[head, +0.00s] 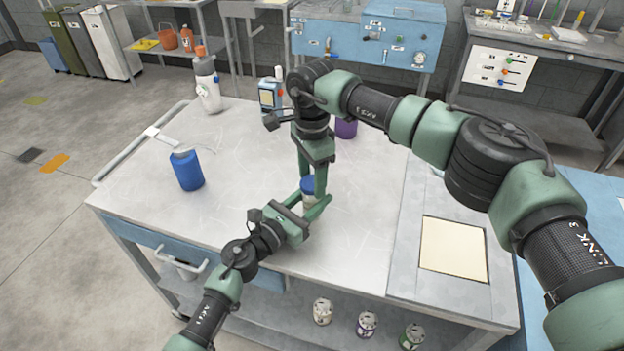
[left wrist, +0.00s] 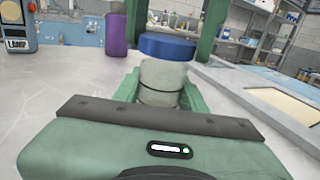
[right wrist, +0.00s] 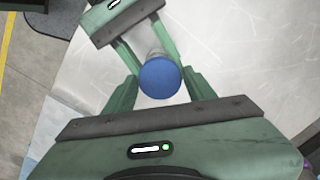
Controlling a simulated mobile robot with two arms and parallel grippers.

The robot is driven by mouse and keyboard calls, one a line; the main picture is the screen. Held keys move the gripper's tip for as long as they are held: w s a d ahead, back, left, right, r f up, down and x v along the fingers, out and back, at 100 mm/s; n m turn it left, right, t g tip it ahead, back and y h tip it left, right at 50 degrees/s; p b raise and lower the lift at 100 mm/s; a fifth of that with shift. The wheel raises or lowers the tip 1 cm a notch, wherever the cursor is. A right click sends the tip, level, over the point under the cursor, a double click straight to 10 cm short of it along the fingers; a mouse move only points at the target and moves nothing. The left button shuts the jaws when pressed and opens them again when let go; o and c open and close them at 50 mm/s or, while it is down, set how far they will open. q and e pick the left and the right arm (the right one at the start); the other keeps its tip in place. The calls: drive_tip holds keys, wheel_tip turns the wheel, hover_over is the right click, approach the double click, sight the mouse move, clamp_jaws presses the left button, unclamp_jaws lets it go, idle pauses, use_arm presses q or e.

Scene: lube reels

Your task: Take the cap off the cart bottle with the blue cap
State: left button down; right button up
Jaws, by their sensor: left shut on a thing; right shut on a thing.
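The cart bottle (head: 309,203) is pale and stands upright on the cart top, with a blue cap (head: 308,184) on it. The left wrist view shows the clear-grey body (left wrist: 162,80) under the blue cap (left wrist: 166,46). My left gripper (head: 313,207) is shut around the body from the front. My right gripper (head: 312,188) comes from above and is shut on the cap. In the right wrist view the round cap top (right wrist: 160,77) sits between my right fingers. The cap appears seated on the bottle; its threads are hidden.
A blue container (head: 187,170) stands left on the cart (head: 240,215). A white bottle (head: 207,88), a small meter (head: 269,95) and a purple cylinder (head: 346,128) stand further back. A beige pad (head: 453,248) lies right. Several jars sit on the lower shelf.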

sight(312, 182)
drive_tip(key=shift+r, duration=0.1)
drive_tip(key=shift+r, duration=2)
use_arm(q)
drive_tip(key=c, duration=0.7)
unclamp_jaws()
drive_tip(key=shift+s+a, duration=0.1)
